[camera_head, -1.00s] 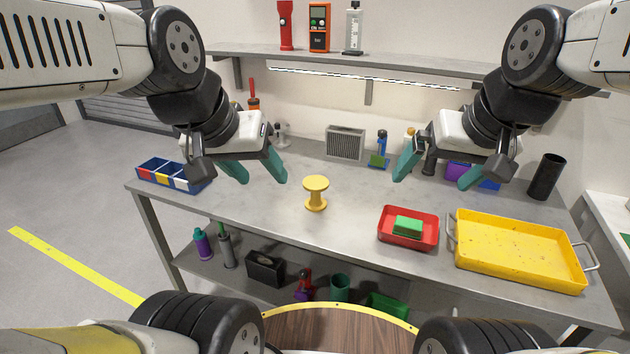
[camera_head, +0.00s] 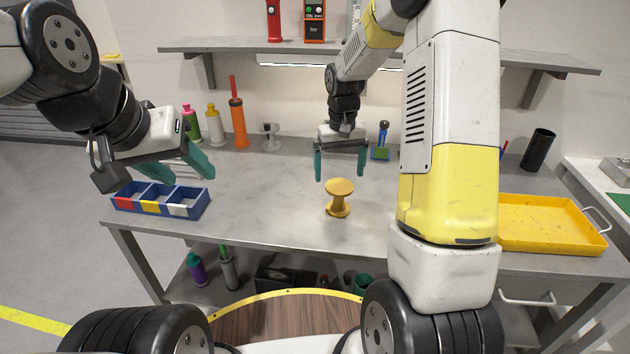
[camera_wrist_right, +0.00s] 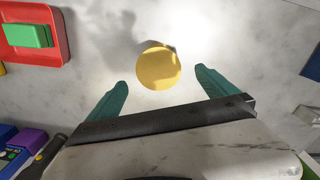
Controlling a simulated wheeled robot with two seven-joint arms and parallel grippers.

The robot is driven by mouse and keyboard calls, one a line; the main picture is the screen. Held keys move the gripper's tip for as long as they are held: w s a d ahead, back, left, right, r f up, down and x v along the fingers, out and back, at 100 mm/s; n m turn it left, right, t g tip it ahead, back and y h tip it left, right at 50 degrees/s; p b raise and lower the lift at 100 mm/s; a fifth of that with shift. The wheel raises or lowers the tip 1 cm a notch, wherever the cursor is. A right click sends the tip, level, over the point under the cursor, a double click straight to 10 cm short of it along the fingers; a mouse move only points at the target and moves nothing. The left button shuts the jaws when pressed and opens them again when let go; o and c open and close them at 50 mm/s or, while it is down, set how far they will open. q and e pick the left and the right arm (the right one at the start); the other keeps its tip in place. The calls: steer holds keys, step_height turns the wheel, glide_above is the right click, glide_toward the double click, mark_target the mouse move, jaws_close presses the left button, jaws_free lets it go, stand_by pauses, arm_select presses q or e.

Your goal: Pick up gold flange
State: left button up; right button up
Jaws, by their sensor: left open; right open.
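The gold flange (camera_head: 338,197) is a yellow spool-shaped part standing upright on the grey bench, near the middle of the head view. In the right wrist view its round top (camera_wrist_right: 158,68) lies ahead of and between the fingertips. My right gripper (camera_head: 340,175) is open and empty, above and just behind the flange, pointing down; it also shows in the right wrist view (camera_wrist_right: 162,78). No finger visibly touches the flange. My left gripper (camera_head: 190,182) is open and empty over the left part of the bench, well left of the flange.
A blue divided bin (camera_head: 160,201) sits at the left bench end, near my left gripper. A yellow tray (camera_head: 548,223) lies at the right. A red tray (camera_wrist_right: 62,45) with a green block (camera_wrist_right: 29,35) shows in the right wrist view. Bottles stand at the back. Bench around the flange is clear.

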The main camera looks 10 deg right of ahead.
mark_target(340, 186)
steer(key=shift+f, duration=0.5)
steer(key=f, duration=0.7)
steer(key=shift+s+d, duration=0.1)
steer(key=shift+s, duration=0.1)
steer(key=shift+c, duration=0.3)
steer(key=c, duration=1.4)
steer(key=shift+c, duration=0.6)
steer(key=shift+r, duration=0.2)
